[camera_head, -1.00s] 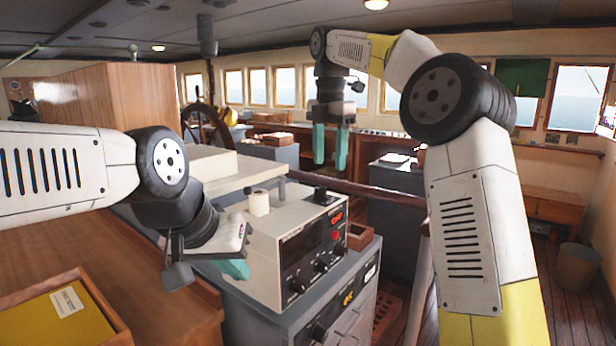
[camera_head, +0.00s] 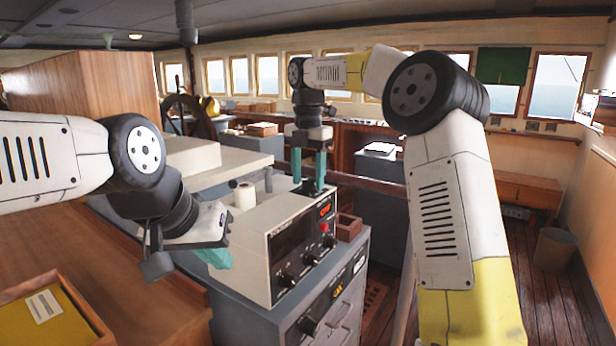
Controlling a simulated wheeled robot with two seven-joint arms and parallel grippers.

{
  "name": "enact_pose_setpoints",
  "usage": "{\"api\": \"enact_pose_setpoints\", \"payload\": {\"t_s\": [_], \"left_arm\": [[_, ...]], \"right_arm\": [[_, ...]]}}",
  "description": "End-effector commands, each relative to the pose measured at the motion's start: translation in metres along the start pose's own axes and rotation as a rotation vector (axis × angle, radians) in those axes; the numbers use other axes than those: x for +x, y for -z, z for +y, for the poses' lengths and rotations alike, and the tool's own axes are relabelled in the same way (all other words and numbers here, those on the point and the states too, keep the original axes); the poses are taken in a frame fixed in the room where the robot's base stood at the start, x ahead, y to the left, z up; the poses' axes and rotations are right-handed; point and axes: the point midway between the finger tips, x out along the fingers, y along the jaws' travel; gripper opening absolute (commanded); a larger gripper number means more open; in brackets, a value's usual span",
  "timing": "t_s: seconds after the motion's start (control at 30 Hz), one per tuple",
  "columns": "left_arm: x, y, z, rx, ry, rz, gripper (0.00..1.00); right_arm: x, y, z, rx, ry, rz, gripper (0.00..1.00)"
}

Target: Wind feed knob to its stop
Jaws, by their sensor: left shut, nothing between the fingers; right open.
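A white and grey machine (camera_head: 262,222) with a dark front panel stands on a grey cabinet. A small black knob-like part (camera_head: 309,188) sits on its top at the far right corner; the fingers partly cover it. Several black knobs (camera_head: 287,281) line the lower front panel; no label shows which is the feed knob. My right gripper (camera_head: 309,184) is open and points down, its teal fingertips at the black top part. I cannot tell whether they touch it. My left gripper (camera_head: 216,258) is shut and empty by the machine's left side.
A white paper roll (camera_head: 245,196) stands on the machine's top. A small brown open box (camera_head: 348,227) sits right of the machine. A wooden tray (camera_head: 68,308) lies on the counter at lower left. A railing (camera_head: 370,184) runs behind the machine.

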Motion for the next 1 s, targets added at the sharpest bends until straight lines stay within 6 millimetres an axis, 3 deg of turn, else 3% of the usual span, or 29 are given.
{"api": "enact_pose_setpoints", "payload": {"t_s": [0.17, 0.4, 0.43, 0.73, 1.0], "left_arm": [[0.0, 0.0001, 0.0, 0.0, 0.0, 0.0, 0.0], [0.0, 0.0, 0.0, 0.0, 0.0, 0.0, 0.0], [0.0, 0.0, 0.0, 0.0, 0.0, 0.0, 0.0], [0.0, 0.0, 0.0, 0.0, 0.0, 0.0, 0.0], [0.0, 0.0, 0.0, 0.0, 0.0, 0.0, 0.0]], "right_arm": [[-0.0001, -0.0001, 0.0, 0.0, 0.0, 0.0, 0.5], [-0.0003, 0.0, 0.0, 0.0, 0.0, 0.0, 0.03], [-0.0003, 0.0, 0.0, 0.0, 0.0, 0.0, 0.0], [-0.0005, 0.0002, 0.0002, 0.025, 0.0, 0.0, 0.0], [-0.0005, 0.0001, 0.0001, 0.168, -0.001, 0.0, 0.0]]}}
